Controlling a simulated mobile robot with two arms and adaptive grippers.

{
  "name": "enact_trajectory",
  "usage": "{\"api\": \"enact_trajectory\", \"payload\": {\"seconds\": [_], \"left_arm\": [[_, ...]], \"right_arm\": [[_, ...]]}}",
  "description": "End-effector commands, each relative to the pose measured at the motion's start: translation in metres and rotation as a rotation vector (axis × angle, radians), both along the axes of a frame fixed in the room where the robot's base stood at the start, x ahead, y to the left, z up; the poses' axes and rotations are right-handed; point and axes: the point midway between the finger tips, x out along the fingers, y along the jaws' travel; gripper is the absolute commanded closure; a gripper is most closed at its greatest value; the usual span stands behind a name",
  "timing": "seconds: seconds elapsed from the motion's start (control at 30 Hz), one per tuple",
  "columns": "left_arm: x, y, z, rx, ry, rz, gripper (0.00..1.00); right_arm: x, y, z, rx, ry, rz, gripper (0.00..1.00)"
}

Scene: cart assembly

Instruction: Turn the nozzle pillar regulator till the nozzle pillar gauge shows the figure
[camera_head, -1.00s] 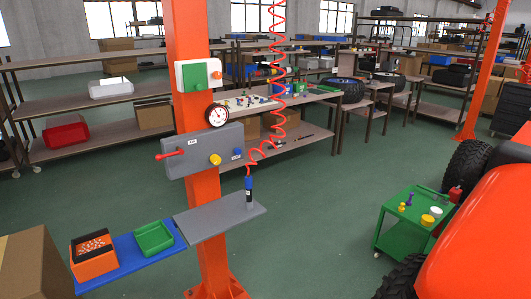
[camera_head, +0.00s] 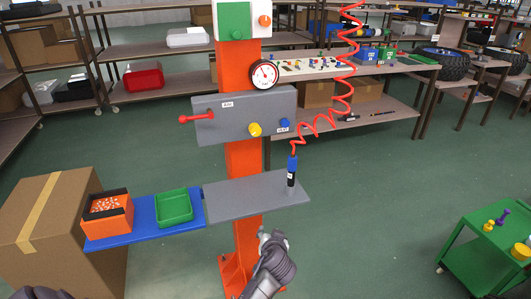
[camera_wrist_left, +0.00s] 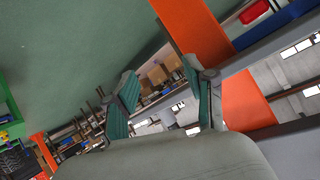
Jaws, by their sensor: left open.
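The gauge (camera_head: 264,74), a round white dial with a dark rim, sits on the orange pillar (camera_head: 243,160) above a grey box (camera_head: 215,128). Its figures are too small to read. The box's front bears a yellow knob (camera_head: 255,129), a smaller blue knob (camera_head: 284,124) and a red lever (camera_head: 192,119). I cannot tell which one is the regulator. My left gripper (camera_head: 268,238) is below the grey shelf, in front of the pillar, well apart from the knobs. In the left wrist view its teal-padded fingers (camera_wrist_left: 160,80) are spread with nothing between them. My right gripper is not in view.
A grey shelf (camera_head: 228,200) juts from the pillar, with a blue-topped nozzle (camera_head: 291,172) on a red coiled hose (camera_head: 345,90). A blue shelf (camera_head: 150,232) holds an orange bin and a green tray. A cardboard box stands left, a green cart (camera_head: 478,262) right.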

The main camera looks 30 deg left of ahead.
Motion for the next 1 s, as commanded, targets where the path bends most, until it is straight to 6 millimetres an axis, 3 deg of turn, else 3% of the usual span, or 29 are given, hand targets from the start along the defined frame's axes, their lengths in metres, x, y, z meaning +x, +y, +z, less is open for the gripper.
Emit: {"api": "enact_trajectory", "payload": {"seconds": [0.03,0.2,0.3,0.4,0.6,1.0], "left_arm": [[0.020,0.008,0.038,0.015,-0.092,0.048,0.46],[0.055,0.035,0.155,0.062,-0.369,0.206,0.46],[0.061,0.047,0.207,0.080,-0.497,0.276,0.46],[0.062,0.054,0.243,0.090,-0.585,0.325,0.46],[0.063,0.062,0.267,0.099,-0.646,0.358,0.46],[0.097,0.102,0.267,0.100,-0.642,0.357,0.46]], "right_arm": [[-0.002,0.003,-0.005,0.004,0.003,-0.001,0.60],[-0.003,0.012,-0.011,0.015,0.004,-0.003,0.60],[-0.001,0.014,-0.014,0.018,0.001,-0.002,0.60],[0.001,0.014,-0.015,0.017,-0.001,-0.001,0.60],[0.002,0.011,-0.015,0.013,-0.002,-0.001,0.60],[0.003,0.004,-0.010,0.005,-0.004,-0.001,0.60]]}}
